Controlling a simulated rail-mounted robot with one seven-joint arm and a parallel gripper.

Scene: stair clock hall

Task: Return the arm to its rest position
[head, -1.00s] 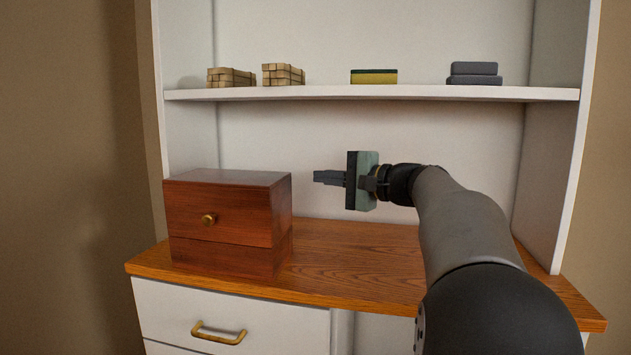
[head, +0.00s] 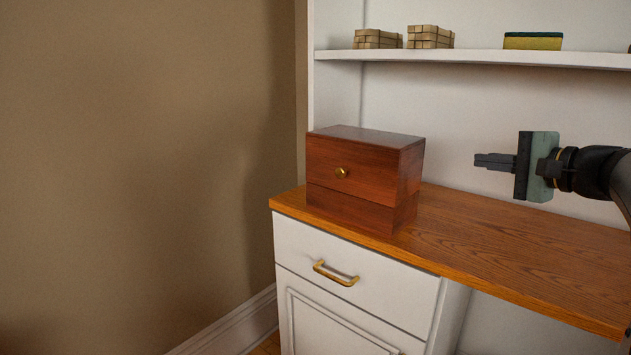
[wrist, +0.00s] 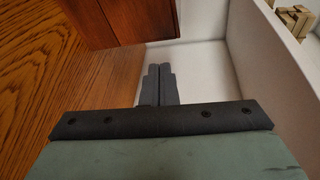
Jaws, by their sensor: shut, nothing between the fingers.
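My gripper (head: 482,160) is at the right of the head view, above the wooden desk top and below the shelf. Its fingers point left, toward the wooden box, and are shut with nothing between them. In the wrist view the two dark fingers (wrist: 159,85) lie side by side at the middle. My arm comes in from the right edge of the head view; most of it is out of the picture.
A reddish wooden box (head: 355,168) with a brass knob stands on the desk top (head: 500,240). The shelf (head: 470,57) above holds two slatted wooden bundles (head: 430,37) and a yellow-green sponge (head: 533,41). A white drawer (head: 400,290) is closed. Space between gripper and box is clear.

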